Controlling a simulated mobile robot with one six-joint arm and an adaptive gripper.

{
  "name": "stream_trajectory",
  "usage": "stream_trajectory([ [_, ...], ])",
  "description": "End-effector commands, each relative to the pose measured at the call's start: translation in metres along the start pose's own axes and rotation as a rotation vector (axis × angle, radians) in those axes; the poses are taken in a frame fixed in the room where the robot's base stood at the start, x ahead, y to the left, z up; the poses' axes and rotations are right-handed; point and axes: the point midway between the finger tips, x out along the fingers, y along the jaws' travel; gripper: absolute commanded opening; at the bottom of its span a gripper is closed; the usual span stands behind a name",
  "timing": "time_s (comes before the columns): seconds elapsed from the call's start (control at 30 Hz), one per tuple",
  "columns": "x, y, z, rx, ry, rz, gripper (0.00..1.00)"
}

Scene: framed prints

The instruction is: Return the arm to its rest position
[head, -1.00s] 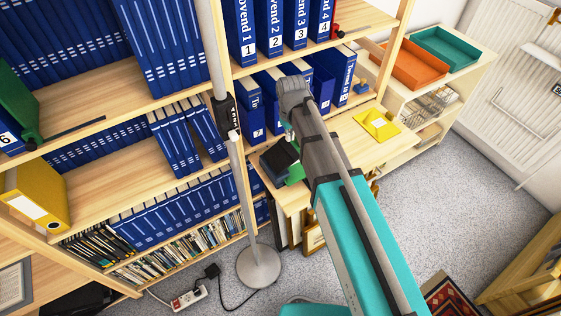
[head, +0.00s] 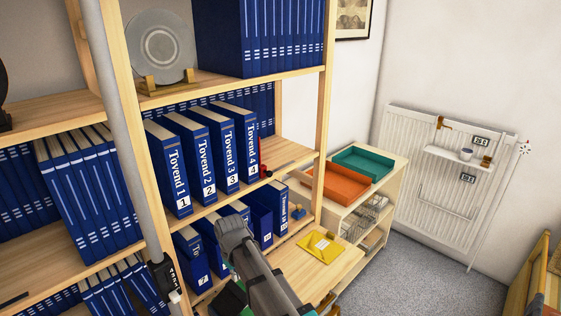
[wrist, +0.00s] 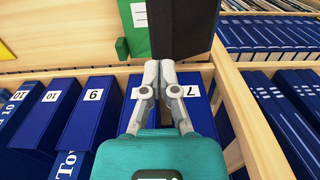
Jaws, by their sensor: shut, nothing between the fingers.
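My gripper (wrist: 158,68) shows in the wrist view with its two grey fingers together, shut and empty. It is over a row of blue binders; the one numbered 7 (wrist: 190,92) is directly behind the fingers. A black object (wrist: 182,28) lies just beyond the fingertips; I cannot tell whether they touch it. In the head view my grey arm reaches up from the bottom edge in front of the shelf. The fingers cannot be made out there.
The wooden shelf (head: 292,152) holds blue binders, including Tovend 1 (head: 170,175). A yellow item (head: 320,246) lies on the lower board at right. Orange (head: 345,187) and teal (head: 368,164) trays sit on a low cabinet. Grey floor (head: 425,270) is open at right.

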Motion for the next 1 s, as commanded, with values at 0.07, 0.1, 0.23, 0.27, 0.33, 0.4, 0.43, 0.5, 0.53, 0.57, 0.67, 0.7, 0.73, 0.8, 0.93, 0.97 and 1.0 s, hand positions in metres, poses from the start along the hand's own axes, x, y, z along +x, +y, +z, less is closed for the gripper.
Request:
stream_trajectory([
  [0.07, 0.0, 0.005, 0.005, 0.013, 0.0, 0.0, 0.0],
  [0.1, 0.0, 0.008, 0.008, 0.023, 0.0, 0.0, 0.0],
  [0.23, 0.0, 0.025, 0.025, 0.072, 0.0, 0.0, 0.0],
  [0.27, 0.0, 0.031, 0.03, 0.087, 0.0, 0.0, 0.0],
  [0.33, 0.0, 0.044, 0.044, 0.13, 0.0, 0.0, 0.0],
  [0.4, 0.0, 0.059, 0.06, 0.176, 0.0, 0.0, 0.0],
  [0.43, 0.0, 0.065, 0.068, 0.197, 0.0, 0.0, 0.0],
  [0.5, 0.0, 0.08, 0.085, 0.25, 0.0, 0.0, 0.0],
  [0.53, 0.0, 0.086, 0.093, 0.272, 0.0, 0.0, 0.0],
  [0.57, 0.0, 0.091, 0.101, 0.294, 0.0, 0.0, 0.0],
  [0.67, 0.0, 0.11, 0.127, 0.368, 0.0, 0.0, 0.0],
  [0.7, 0.0, 0.117, 0.137, 0.397, 0.0, 0.0, 0.0],
  [0.73, 0.0, 0.122, 0.145, 0.421, 0.0, 0.0, 0.0],
  [0.8, 0.0, 0.133, 0.164, 0.471, 0.0, 0.0, 0.0],
  [0.93, 0.0, 0.15, 0.199, 0.567, -0.001, 0.0, 0.0],
  [0.97, 0.0, 0.154, 0.208, 0.589, -0.001, 0.001, 0.0],
  [1.0, 0.0, 0.158, 0.218, 0.619, -0.001, 0.001, 0.0],
])
